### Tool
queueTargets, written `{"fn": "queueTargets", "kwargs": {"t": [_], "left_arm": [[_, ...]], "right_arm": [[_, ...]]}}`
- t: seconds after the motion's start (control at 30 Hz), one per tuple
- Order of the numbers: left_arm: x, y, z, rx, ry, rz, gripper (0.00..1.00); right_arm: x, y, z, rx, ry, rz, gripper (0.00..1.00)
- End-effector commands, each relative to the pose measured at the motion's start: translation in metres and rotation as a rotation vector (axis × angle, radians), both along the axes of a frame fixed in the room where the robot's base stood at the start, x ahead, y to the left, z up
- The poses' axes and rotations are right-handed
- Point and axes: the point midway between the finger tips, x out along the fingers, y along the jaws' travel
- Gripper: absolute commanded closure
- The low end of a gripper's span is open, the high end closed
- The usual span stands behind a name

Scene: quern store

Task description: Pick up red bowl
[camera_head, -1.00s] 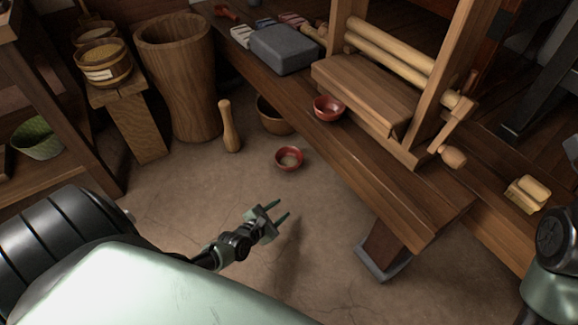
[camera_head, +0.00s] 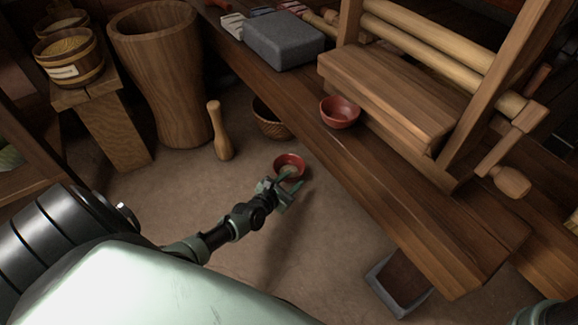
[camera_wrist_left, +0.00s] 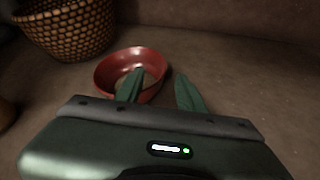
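One red bowl (camera_head: 289,159) sits upright on the floor beside the bench; it also shows in the left wrist view (camera_wrist_left: 112,68). A second red bowl (camera_head: 340,112) stands on the bench, up and to the right. My left gripper (camera_head: 294,180) is open at the near right side of the floor bowl. In the left wrist view, one finger reaches over the bowl's opening and the other is outside its right rim. Whether a finger touches the bowl I cannot tell. The fingers cover part of the bowl. My right gripper is not in view.
A wooden bench (camera_head: 430,225) runs close on the right, with a grey block (camera_head: 283,42) and a wooden roller frame on it. A woven basket (camera_head: 270,122) stands behind the floor bowl. A wooden pestle (camera_head: 219,135) stands to the left. The floor in front is clear.

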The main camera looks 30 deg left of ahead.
Motion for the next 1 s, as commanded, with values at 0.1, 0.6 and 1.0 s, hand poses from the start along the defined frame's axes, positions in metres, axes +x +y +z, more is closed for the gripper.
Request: {"fn": "queueTargets", "kwargs": {"t": [0.1,0.6,1.0], "left_arm": [[0.008,0.0,-0.005,0.001,0.0,0.0,0.62],[0.054,0.001,-0.021,0.0,0.001,-0.001,0.62],[0.053,0.001,-0.021,0.001,0.0,-0.001,1.0]], "right_arm": [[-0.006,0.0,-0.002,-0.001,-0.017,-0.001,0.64],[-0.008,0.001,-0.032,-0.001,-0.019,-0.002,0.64],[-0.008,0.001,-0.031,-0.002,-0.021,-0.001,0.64]]}}
